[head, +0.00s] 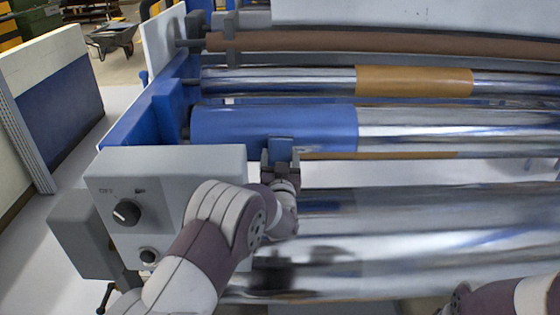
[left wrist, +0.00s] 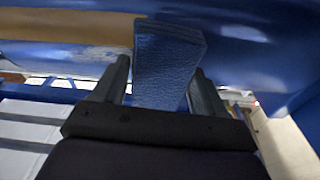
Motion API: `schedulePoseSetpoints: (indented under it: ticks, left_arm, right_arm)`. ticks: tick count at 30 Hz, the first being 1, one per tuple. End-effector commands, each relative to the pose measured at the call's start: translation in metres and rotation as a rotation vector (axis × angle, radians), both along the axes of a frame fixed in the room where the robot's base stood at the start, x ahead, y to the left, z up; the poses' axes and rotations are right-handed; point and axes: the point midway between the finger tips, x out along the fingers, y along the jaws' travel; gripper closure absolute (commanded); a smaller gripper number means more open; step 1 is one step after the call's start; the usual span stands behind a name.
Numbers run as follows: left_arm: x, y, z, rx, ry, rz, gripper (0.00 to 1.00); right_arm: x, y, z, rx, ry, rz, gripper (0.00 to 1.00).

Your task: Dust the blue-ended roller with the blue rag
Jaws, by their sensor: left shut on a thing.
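The blue-ended roller (head: 230,125) lies across the machine in the head view, with a wide blue section at its left and shiny metal to the right. My left gripper (head: 280,162) is at the lower edge of the blue section, near its middle. It is shut on the blue rag (head: 281,145), which looks like a small upright block. In the left wrist view the rag (left wrist: 168,68) stands between the two dark fingers, its far end against the blue roller surface (left wrist: 70,30). Whether it presses on the roller is hard to tell. My right gripper is out of view.
A grey control box (head: 165,190) with black knobs stands left of my left arm. Other rollers run parallel: one with an orange band (head: 413,81) behind, a brown one (head: 380,42) farther back, and large metal ones (head: 430,250) in front.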

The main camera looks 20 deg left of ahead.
Motion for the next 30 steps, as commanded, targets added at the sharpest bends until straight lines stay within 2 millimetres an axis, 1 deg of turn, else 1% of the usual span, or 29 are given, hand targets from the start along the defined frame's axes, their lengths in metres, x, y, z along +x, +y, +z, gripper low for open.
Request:
schedulePoseSetpoints:
  ticks: [11,14,21,28,30]
  left_arm:
    - [0.006,0.001,0.001,0.000,-0.001,0.000,0.57]
    - [0.008,-0.006,0.000,-0.002,-0.001,-0.001,0.57]
    - [0.014,-0.033,0.000,0.000,-0.002,-0.001,0.57]
    - [0.016,-0.040,0.000,-0.001,-0.001,0.000,0.57]
    - [0.018,-0.045,0.000,0.001,-0.002,-0.001,0.57]
  right_arm:
    - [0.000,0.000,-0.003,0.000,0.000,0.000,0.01]
    - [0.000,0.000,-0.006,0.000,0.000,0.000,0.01]
    - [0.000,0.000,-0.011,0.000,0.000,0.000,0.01]
    - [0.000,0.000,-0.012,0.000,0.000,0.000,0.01]
    - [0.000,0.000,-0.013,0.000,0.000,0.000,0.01]
